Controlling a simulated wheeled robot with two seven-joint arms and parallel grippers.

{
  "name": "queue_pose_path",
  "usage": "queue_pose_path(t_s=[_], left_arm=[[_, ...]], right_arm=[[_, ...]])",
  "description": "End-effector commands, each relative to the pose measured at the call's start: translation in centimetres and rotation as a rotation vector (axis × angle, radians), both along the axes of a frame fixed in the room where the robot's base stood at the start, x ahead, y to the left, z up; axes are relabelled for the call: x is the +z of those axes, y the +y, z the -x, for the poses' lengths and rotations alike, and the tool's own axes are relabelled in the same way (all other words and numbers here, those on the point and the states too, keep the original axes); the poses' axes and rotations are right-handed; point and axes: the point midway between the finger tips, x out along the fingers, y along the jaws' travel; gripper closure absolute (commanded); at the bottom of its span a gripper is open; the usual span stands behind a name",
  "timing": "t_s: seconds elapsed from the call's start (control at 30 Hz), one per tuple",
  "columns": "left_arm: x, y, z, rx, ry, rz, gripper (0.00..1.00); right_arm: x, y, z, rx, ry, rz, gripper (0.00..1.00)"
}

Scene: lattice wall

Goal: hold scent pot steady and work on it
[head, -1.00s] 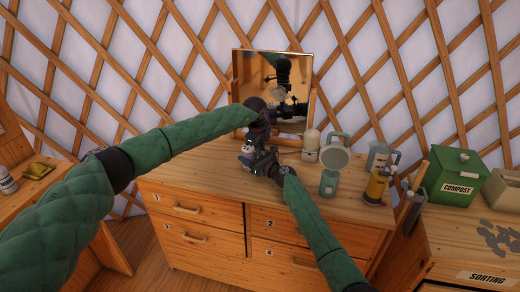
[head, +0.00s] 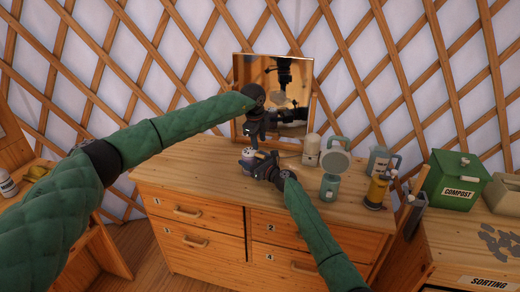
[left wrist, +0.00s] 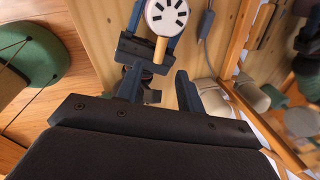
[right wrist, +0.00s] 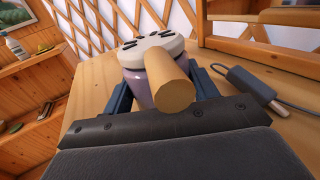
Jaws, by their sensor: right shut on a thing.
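The scent pot has a purple body (right wrist: 136,88) and a white slotted lid (right wrist: 150,48). A tan wooden handle (right wrist: 170,82) juts from it towards the right wrist camera. My right gripper (head: 254,164) is shut on the pot, with one finger on each side of it; the pot stands upright over the dresser top. In the left wrist view the lid (left wrist: 167,16) shows from above, with the handle below it. My left gripper (head: 256,138) is above the pot, pointing down. Its fingers (left wrist: 158,90) are apart with nothing between them.
A mirror (head: 296,75) stands behind on the dresser top (head: 205,165). A grey corded device (right wrist: 245,85) lies beside the pot. The dresser's left part is clear.

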Motion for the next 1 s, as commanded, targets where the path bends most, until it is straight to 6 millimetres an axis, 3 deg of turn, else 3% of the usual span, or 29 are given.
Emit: queue_pose_path(t_s=[0.2, 0.4, 1.0], left_arm=[[3.4, 0.5, 0.5, -0.001, 0.000, 0.000, 0.62], [4.9, 0.6, 0.7, 0.000, 0.000, 0.000, 0.62], [5.1, 0.6, 0.8, 0.000, 0.001, -0.001, 0.62]], right_arm=[[-0.1, 0.0, 0.0, 0.000, 0.000, 0.000, 0.64], [0.0, 0.0, 0.0, 0.000, 0.000, 0.000, 0.64], [0.0, 0.0, 0.0, 0.000, 0.000, 0.000, 0.64]])
